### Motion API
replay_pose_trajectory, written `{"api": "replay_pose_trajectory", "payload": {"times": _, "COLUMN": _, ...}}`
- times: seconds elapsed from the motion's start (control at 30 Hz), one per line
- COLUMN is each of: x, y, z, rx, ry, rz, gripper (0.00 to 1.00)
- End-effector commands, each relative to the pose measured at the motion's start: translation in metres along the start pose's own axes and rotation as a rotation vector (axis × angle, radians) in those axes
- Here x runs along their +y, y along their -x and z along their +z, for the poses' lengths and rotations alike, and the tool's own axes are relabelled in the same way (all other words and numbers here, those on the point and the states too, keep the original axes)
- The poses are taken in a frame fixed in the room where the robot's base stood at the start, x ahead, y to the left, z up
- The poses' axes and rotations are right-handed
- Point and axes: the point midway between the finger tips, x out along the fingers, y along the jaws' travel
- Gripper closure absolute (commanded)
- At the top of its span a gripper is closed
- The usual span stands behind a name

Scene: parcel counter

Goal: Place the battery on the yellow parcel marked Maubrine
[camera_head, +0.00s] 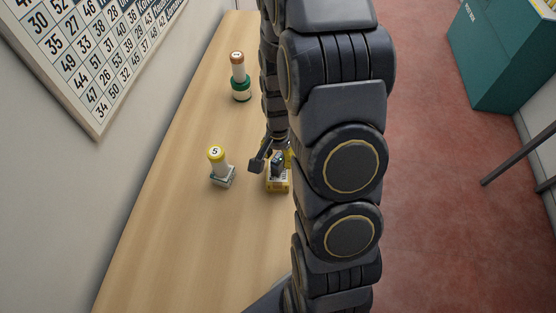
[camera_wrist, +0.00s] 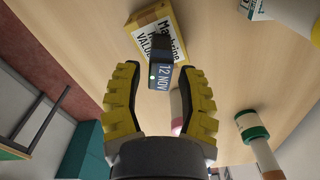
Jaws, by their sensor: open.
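The yellow parcel (camera_head: 278,186) lies on the wooden counter. In the wrist view its white label reads "Maubrine" on the yellow parcel (camera_wrist: 137,22). A dark block (camera_head: 277,163), which looks like the battery, appears to stand on the parcel. In the wrist view the battery (camera_wrist: 161,76) shows a green dot and the letters "12 NOV". My gripper (camera_head: 272,155) is open around or just above the battery. In the wrist view my gripper (camera_wrist: 160,72) has one yellow-padded finger on each side of it, with gaps visible. The battery's exact contact with the parcel is partly hidden.
A yellow-capped cylinder (camera_head: 217,158) marked 5 stands on a small grey box (camera_head: 223,178) left of the parcel. A green-based, brown-capped cylinder (camera_head: 240,84) stands farther back. A pinkish cylinder (camera_wrist: 177,107) shows beyond my fingers. The near counter is clear.

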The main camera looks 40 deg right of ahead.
Motion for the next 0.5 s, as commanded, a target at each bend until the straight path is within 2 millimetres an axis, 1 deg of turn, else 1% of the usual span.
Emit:
{"api": "replay_pose_trajectory", "payload": {"times": 0.03, "x": -0.001, "y": 0.011, "z": -0.001, "rx": 0.004, "ry": 0.0, "rz": -0.004, "gripper": 0.62}}
{"api": "replay_pose_trajectory", "payload": {"times": 0.1, "x": -0.001, "y": 0.026, "z": -0.001, "rx": 0.007, "ry": -0.001, "rz": -0.006, "gripper": 0.62}}
{"api": "replay_pose_trajectory", "payload": {"times": 0.3, "x": 0.0, "y": 0.064, "z": -0.001, "rx": 0.002, "ry": -0.001, "rz": -0.003, "gripper": 0.62}}
{"api": "replay_pose_trajectory", "payload": {"times": 0.4, "x": -0.001, "y": 0.078, "z": -0.001, "rx": 0.003, "ry": -0.001, "rz": -0.003, "gripper": 0.62}}
{"api": "replay_pose_trajectory", "payload": {"times": 0.5, "x": 0.0, "y": 0.087, "z": 0.0, "rx": 0.001, "ry": 0.0, "rz": -0.001, "gripper": 0.62}}
